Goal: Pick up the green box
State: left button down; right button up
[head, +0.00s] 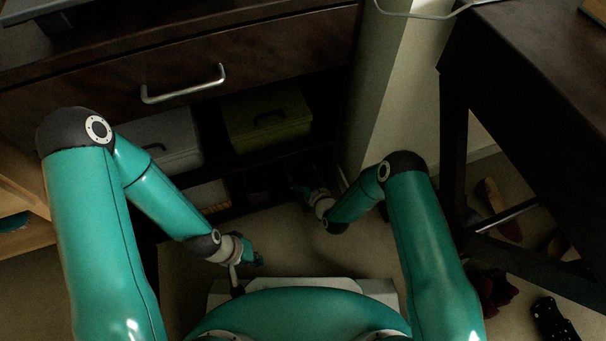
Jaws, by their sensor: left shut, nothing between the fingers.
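The green box (266,133), olive green with a dark handle on its lid, sits on the open shelf under the drawer. My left gripper (256,260) is shut and empty, low in front of the cabinet, below and apart from the box. My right gripper (297,184) reaches toward the dark lower shelf, below and right of the box. It does not appear to touch the box. Its fingers are too dark to tell whether they are open or shut.
A grey box (165,135) stands left of the green box, partly behind my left arm. A drawer with a metal handle (183,84) is above the shelf. A pale wall post (385,90) and a dark table (540,70) bound the right. Shoes (552,322) lie on the floor.

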jog(key=o, duration=0.3)
jog(key=v, duration=0.7)
jog(key=shift+s+d, duration=0.15)
jog(key=shift+s, duration=0.05)
dwell(0.3)
